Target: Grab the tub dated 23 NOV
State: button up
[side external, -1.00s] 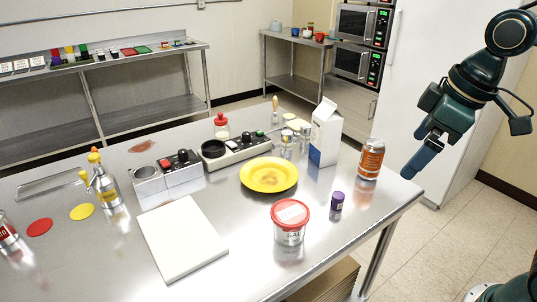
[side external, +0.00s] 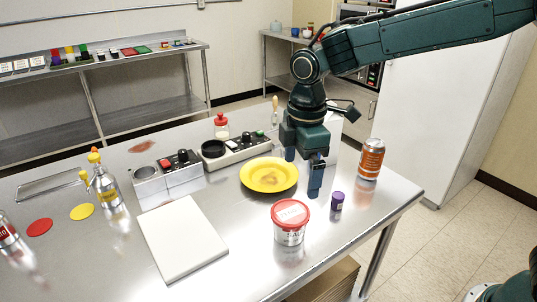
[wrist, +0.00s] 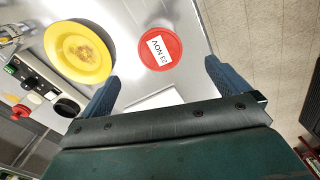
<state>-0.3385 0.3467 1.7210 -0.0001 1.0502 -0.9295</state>
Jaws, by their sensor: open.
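The tub (side external: 290,224) is a clear-sided container with a red lid, standing upright near the front edge of the steel table. In the wrist view its red lid (wrist: 160,48) carries a white label reading 23 NOV. My gripper (side external: 303,178) is open and empty, above the table behind the tub and beside the yellow plate. In the wrist view the gripper (wrist: 160,80) has its two blue fingers spread wide, with the lid between and beyond them. The fingers do not touch the tub.
A yellow plate (side external: 268,175) lies left of my gripper. A small purple-capped container (side external: 337,201) stands right of the tub, and an orange can (side external: 371,159) stands behind it. A white cutting board (side external: 182,238) lies to the left.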

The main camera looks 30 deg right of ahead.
aim_at(289, 212)
jog(key=shift+w+a+f+n, duration=0.45)
jog(key=shift+a+f, duration=0.15)
jog(key=shift+f, duration=0.1)
notch_tip(289, 212, down, 8)
jog(key=shift+r, duration=0.1)
jog(key=shift+f, duration=0.45)
jog(key=shift+f, duration=0.1)
jog(key=shift+w+a+f, duration=0.1)
jog(key=shift+a+f, duration=0.05)
jog(key=shift+f, duration=2.3)
jog(key=shift+c, duration=0.4)
jog(key=c, duration=1)
